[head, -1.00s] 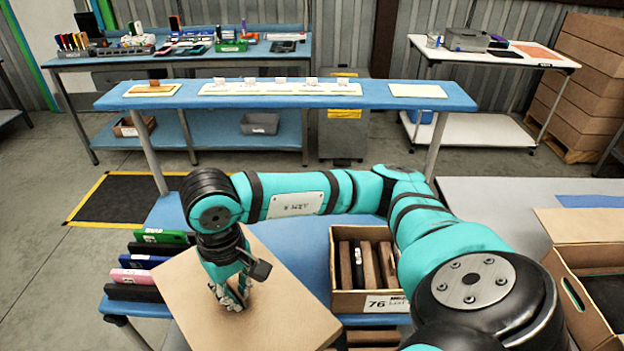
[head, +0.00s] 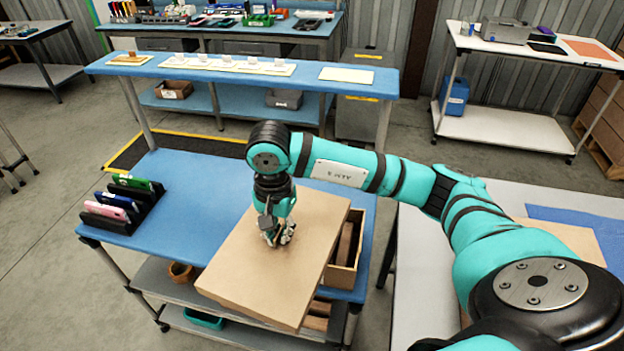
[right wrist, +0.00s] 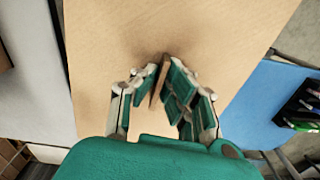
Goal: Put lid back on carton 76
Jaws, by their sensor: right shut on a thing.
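The lid (head: 300,215) is a large flat tan cardboard panel. My right gripper (head: 278,240) is above its middle, pointing down, and is shut on it. In the right wrist view my right gripper (right wrist: 160,98) has its fingers on a thin upright brown tab in the middle of the lid (right wrist: 120,45). Carton 76 (head: 346,277) is the open tan box at the right end of the blue table. The lid hangs over its left part, turned at an angle to it, and hides its label. Dark brown items show inside. My left gripper is out of view.
A black rack (head: 135,205) with green, blue and pink items stands on the left of the blue table (head: 195,180). A raised blue shelf (head: 300,75) with small white objects runs behind. A grey table stands to the right, partly behind my arm.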

